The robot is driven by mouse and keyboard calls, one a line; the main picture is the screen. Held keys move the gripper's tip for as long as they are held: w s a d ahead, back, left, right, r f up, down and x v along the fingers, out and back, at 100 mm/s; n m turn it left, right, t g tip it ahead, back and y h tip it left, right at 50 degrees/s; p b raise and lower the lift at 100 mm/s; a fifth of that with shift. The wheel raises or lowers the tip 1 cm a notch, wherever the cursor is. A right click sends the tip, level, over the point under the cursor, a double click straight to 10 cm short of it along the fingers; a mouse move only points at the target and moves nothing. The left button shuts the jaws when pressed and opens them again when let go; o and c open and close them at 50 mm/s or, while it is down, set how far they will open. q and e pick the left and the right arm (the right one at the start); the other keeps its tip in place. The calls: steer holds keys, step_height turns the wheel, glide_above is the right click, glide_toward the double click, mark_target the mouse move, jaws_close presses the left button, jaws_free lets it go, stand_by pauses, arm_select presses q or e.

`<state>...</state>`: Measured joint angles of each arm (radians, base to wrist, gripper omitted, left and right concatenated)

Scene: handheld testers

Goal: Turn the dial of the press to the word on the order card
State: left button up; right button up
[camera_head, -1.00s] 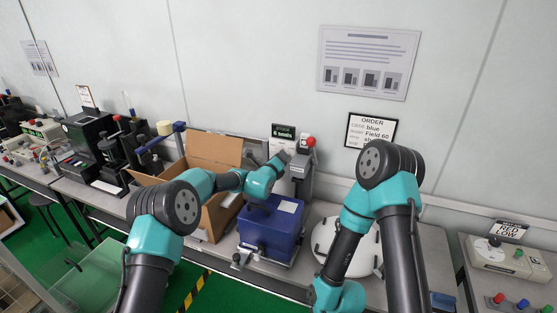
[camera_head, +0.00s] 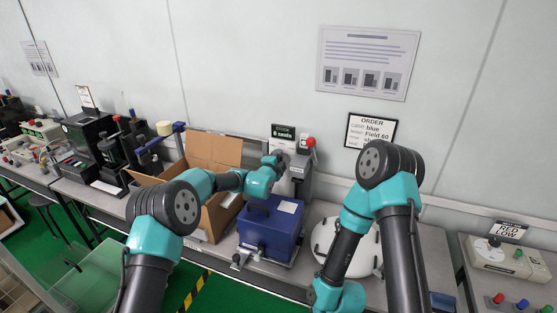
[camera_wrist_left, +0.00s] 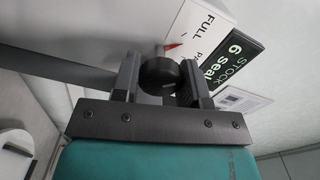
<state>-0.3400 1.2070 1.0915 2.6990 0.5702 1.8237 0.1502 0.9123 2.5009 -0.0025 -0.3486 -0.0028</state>
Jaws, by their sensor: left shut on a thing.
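The press (camera_head: 299,172) is a grey upright unit with a red knob on top, standing behind a blue case (camera_head: 268,231). My left gripper (camera_head: 280,160) is at its upper front. In the left wrist view its two fingers stand either side of a round black dial (camera_wrist_left: 158,74) and are shut on it. A white label (camera_wrist_left: 197,28) beside the dial reads FULL, with another word partly hidden; a red mark lies between dial and label. The order card (camera_head: 371,130) hangs on the wall; its lower lines are partly hidden by my right arm. My right gripper is out of view.
An open cardboard box (camera_head: 214,150) stands left of the blue case. A round white plate (camera_head: 362,252) lies behind my right forearm. A dark stock sign (camera_head: 283,131) is behind the press. A control box (camera_head: 497,257) sits at right.

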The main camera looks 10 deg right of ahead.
arm_select(q)
steer(key=n, duration=0.3)
steer(key=shift+n, duration=0.3)
stand_by(0.4)
steer(key=o, duration=0.9)
steer(key=shift+s+a, duration=0.1)
steer(key=shift+v, duration=5.85)
steer(key=shift+r, duration=0.1)
